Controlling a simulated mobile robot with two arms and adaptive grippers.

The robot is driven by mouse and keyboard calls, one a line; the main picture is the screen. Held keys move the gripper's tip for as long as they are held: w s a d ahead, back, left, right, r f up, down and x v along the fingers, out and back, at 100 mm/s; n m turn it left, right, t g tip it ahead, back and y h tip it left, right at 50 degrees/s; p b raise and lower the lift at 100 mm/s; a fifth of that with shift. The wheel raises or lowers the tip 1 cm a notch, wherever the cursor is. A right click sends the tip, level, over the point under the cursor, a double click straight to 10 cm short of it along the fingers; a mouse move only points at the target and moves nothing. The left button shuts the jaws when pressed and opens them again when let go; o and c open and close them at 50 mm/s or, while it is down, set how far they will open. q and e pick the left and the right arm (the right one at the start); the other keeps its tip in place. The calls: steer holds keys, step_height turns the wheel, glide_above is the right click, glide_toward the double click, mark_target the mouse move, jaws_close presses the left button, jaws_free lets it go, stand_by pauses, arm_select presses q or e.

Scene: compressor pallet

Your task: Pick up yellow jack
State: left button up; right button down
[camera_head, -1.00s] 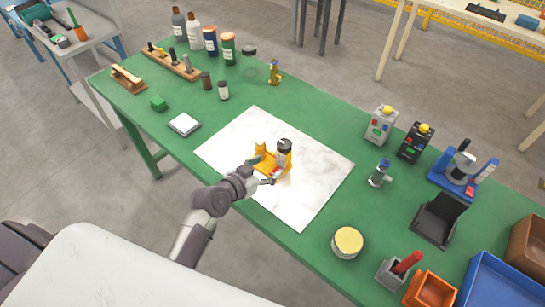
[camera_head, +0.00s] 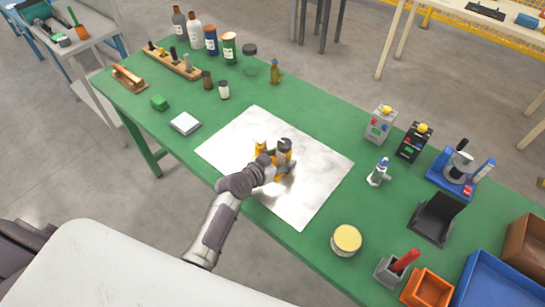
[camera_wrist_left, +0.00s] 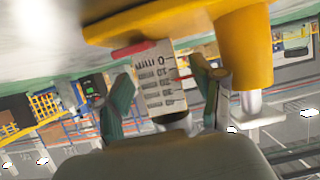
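The yellow jack (camera_head: 260,146) stands on the white marbled sheet on the green table. A grey and black cylindrical part rises on its right side. My left gripper (camera_head: 272,164) is at the jack's near side and hides part of it. In the left wrist view the jack (camera_wrist_left: 245,45) fills the top, very close and upside down. There my left gripper's fingers (camera_wrist_left: 163,85) stand apart, on either side of a white millimetre scale (camera_wrist_left: 160,78) on the jack. A firm grip on it does not show. My right gripper is not in view.
The white sheet (camera_head: 225,150) is otherwise clear. A round yellow-lidded tin (camera_head: 346,239), a small grey-blue device (camera_head: 379,172) and two control boxes (camera_head: 380,124) stand to the right. A green block (camera_head: 159,103) and a small white-topped square (camera_head: 185,123) lie to the left.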

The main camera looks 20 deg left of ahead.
arm_select(q)
jaws_close()
steer(key=shift+w+r, duration=0.1)
